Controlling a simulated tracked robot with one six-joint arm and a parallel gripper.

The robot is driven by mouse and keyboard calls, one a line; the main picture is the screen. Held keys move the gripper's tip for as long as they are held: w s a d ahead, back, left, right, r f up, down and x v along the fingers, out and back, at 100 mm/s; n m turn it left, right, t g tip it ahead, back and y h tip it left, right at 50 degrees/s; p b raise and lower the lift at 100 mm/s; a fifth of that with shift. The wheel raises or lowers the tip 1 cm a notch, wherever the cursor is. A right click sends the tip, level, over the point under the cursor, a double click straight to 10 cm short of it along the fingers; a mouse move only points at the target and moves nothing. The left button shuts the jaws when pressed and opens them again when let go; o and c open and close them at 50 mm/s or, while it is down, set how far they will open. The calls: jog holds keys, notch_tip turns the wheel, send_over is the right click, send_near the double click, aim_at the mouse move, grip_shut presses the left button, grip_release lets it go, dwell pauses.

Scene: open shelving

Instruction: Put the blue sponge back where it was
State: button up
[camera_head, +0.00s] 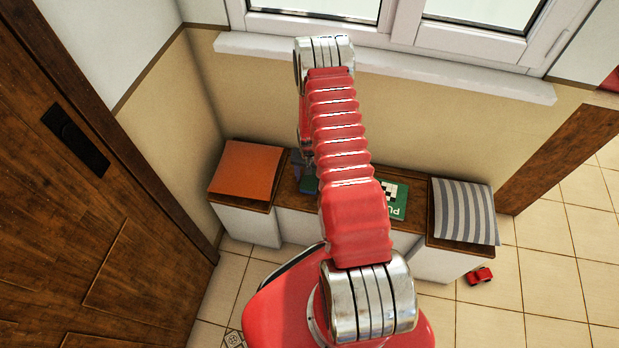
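I cannot make out the blue sponge for certain. A small dark bluish patch (296,166) shows on the low bench (287,192) just left of my red arm, but it is too small and too covered to name. My arm rises in the middle of the view and bends over near the window. A bit of dark metal low behind its left side may be part of my gripper (306,160). Its fingers are hidden, so I cannot see whether they are open or hold anything.
An orange cushion (246,170) lies on the bench's left end, a striped cushion (464,211) on its right. A green puzzle box (396,201) lies between them, partly behind my arm. A red toy car (480,276) is on the tiled floor. A wooden door (100,200) stands left.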

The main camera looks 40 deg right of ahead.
aim_at(310, 179)
jog(key=shift+o, duration=0.6)
jog(key=shift+r, duration=0.15)
notch_tip(310, 179, up, 12)
dwell(0.4)
dwell(0.5)
